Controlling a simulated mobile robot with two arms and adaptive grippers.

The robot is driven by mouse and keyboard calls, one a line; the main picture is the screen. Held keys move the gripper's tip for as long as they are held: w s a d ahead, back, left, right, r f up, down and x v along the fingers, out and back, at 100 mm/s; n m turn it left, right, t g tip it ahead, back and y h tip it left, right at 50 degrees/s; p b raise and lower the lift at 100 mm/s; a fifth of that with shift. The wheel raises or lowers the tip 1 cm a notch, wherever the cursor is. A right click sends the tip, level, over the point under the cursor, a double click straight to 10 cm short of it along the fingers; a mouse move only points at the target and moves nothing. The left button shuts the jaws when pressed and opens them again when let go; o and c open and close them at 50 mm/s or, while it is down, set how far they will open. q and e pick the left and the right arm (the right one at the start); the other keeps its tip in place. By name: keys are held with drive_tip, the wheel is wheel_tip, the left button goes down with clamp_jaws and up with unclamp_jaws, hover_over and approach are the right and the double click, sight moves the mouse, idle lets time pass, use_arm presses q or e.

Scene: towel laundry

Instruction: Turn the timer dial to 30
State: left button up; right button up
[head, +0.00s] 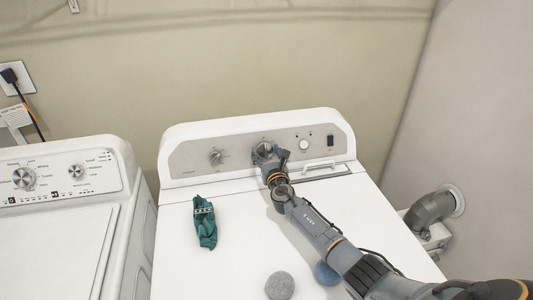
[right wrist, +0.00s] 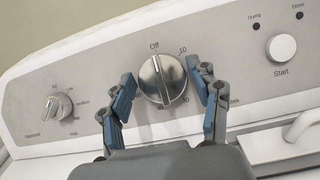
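The timer dial (right wrist: 160,80) is a round silver knob with a raised ridge on the dryer's grey control panel (head: 190,160). In the right wrist view "Off" is above it and "10" at its upper right; the lower numbers are partly hidden or too small to read surely. The ridge runs near upright, its upper end close to "Off". My right gripper (right wrist: 163,103) is open, with one blue-padded finger on each side of the dial. I cannot tell whether a finger touches it. In the head view the right gripper (head: 265,155) largely covers the dial. My left gripper is not in view.
A smaller selector knob (right wrist: 57,106) is left of the dial; a white Start button (right wrist: 281,47) is right of it. A teal cloth (head: 205,223), grey ball (head: 279,286) and blue ball (head: 327,273) lie on the dryer top. A washer (head: 70,240) stands at left.

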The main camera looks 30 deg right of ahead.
drive_tip(key=c, duration=0.6)
drive_tip(key=shift+o, duration=0.2)
